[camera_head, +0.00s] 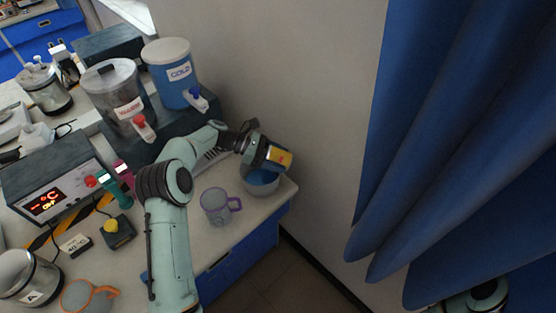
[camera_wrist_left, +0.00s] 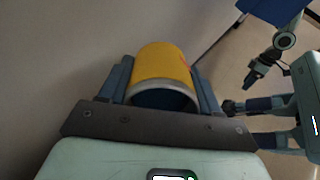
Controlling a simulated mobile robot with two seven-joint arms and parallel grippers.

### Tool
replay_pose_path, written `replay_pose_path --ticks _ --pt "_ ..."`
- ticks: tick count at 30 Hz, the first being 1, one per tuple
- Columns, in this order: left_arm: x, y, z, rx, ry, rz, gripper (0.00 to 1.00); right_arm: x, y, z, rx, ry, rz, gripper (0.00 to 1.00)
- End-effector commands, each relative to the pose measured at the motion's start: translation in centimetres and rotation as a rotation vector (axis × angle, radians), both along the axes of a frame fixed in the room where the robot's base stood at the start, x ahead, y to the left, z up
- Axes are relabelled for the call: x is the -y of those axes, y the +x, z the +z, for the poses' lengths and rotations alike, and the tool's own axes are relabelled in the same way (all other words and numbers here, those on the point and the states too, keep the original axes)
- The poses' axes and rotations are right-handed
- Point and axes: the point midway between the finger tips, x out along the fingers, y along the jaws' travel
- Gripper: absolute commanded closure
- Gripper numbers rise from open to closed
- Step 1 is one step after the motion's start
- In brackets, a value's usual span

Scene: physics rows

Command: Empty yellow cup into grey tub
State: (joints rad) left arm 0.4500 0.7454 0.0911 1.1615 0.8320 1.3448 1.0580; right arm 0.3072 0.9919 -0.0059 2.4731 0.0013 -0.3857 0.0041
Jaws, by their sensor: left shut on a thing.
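The yellow cup (camera_head: 280,156) is at the far end of my left arm, tilted over the grey tub (camera_head: 262,187). My left gripper (camera_head: 262,153) is shut on the cup; the left wrist view shows the yellow cup (camera_wrist_left: 163,62) between both fingers (camera_wrist_left: 163,85). The cup's inside is hidden in the head view. Part of my right arm (camera_head: 488,294) shows at the lower right, and in the wrist view its gripper (camera_wrist_left: 251,78) is too small to judge.
A purple mug (camera_head: 215,205) stands left of the tub. The hot (camera_head: 118,98) and cold (camera_head: 172,72) dispensers stand behind my left arm. A display box (camera_head: 55,185) and an orange-rimmed mug (camera_head: 88,296) are at left. The wall is close behind the tub; blue curtains hang at right.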

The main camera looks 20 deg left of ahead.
Motion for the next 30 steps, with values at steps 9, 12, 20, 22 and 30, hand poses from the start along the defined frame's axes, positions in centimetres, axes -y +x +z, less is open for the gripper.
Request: replay_pose_path --ticks 9,12,20,22,30 --pt "-0.6 0.0 0.9 0.074 -0.283 0.003 0.74 0.0 0.9 1.1 0.011 0.000 0.000 0.42" --pt "-0.7 0.0 1.2 0.095 -0.364 0.002 0.74 0.0 1.4 1.6 0.017 0.000 0.000 0.42" --pt "-1.1 -0.1 1.7 0.133 -0.501 0.000 0.74 0.0 2.7 2.8 0.030 0.000 0.000 0.42" --pt "-1.2 -0.2 1.8 0.141 -0.532 0.000 0.74 0.0 3.0 3.1 0.034 0.001 0.000 0.42" --pt "-1.4 -0.3 2.0 0.160 -0.605 0.000 0.74 0.0 3.7 3.8 0.042 0.000 0.000 0.42"
